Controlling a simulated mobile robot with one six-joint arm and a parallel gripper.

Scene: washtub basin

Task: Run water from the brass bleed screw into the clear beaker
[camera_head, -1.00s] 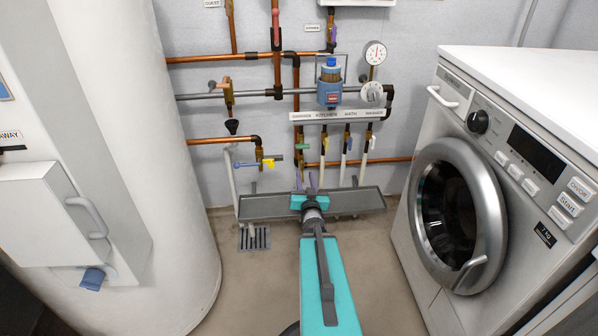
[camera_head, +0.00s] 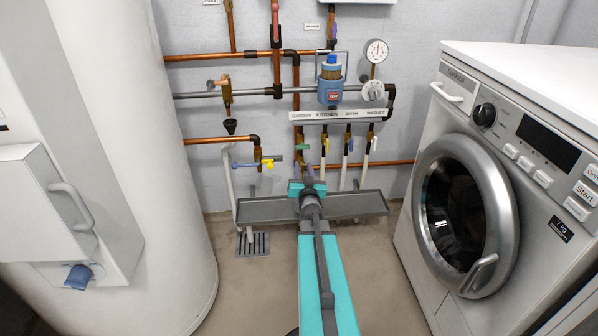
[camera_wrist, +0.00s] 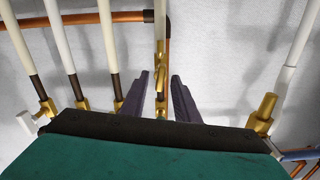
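My gripper (camera_head: 308,172) is in front of the leftmost valve drop, just above the grey tray (camera_head: 345,204). In the wrist view my gripper (camera_wrist: 163,85) is open, its two dark purple fingers apart. A brass fitting (camera_wrist: 160,75) on a white-and-brown pipe shows between them with gaps on both sides; I cannot tell how far ahead it is. I cannot tell whether this is the bleed screw. Another brass fitting (camera_wrist: 263,112) stands to the right in the wrist view. I cannot make out a clear beaker in either view.
A label strip (camera_head: 337,116) runs above the valve row. A white tank (camera_head: 180,200) stands left and a washing machine (camera_head: 470,190) right.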

